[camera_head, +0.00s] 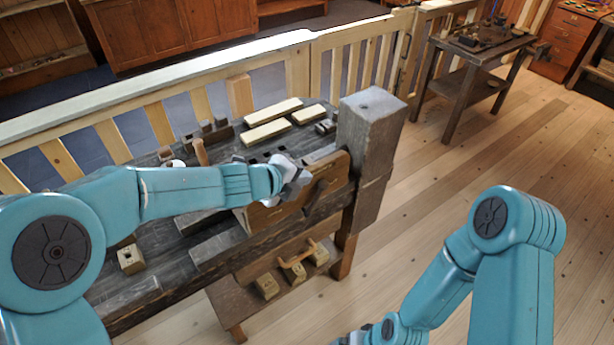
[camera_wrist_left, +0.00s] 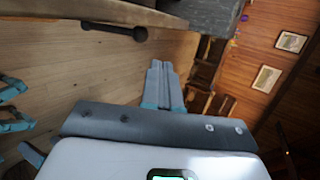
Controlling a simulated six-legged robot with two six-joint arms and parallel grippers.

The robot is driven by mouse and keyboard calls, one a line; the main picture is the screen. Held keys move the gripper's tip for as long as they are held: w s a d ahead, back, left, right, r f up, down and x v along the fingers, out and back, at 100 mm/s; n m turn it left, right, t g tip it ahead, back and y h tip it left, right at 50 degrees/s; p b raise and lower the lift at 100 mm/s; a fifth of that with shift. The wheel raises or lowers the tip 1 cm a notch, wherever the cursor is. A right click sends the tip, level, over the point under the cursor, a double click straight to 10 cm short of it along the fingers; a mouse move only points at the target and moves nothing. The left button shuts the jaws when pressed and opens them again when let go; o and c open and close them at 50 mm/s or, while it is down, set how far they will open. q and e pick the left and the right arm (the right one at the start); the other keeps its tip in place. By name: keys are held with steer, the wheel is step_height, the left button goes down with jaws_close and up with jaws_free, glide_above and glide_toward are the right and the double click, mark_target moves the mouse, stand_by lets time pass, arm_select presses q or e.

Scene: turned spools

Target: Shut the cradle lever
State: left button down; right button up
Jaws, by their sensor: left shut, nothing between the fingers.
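The dark lever (camera_head: 317,193) sits on the front face of the wooden board (camera_head: 333,176) at the right end of the bench, slanting in the head view. In the left wrist view a dark rod with a round knob (camera_wrist_left: 139,34), which looks like this lever, sticks out along the bench edge. My left gripper (camera_head: 298,182) is close to the left of the lever in the head view. In its wrist view the fingers (camera_wrist_left: 160,64) are together and empty, apart from the knob, with floor behind them.
A thick grey post (camera_head: 371,125) rises at the bench's right end. Pale wooden blocks (camera_head: 272,110) lie on the bench top. A wooden railing (camera_head: 300,70) runs behind. A lower shelf (camera_head: 235,305) holds small blocks. The floor (camera_head: 450,165) to the right is open.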

arm_select(q)
steer(key=r, duration=0.1)
steer(key=s+a+r+p, duration=0.1)
steer(key=s+a+r, duration=0.1)
steer(key=shift+s+r, duration=0.1)
steer(key=shift+r, duration=0.1)
steer(key=shift+a+f, duration=0.1)
stand_by(0.3)
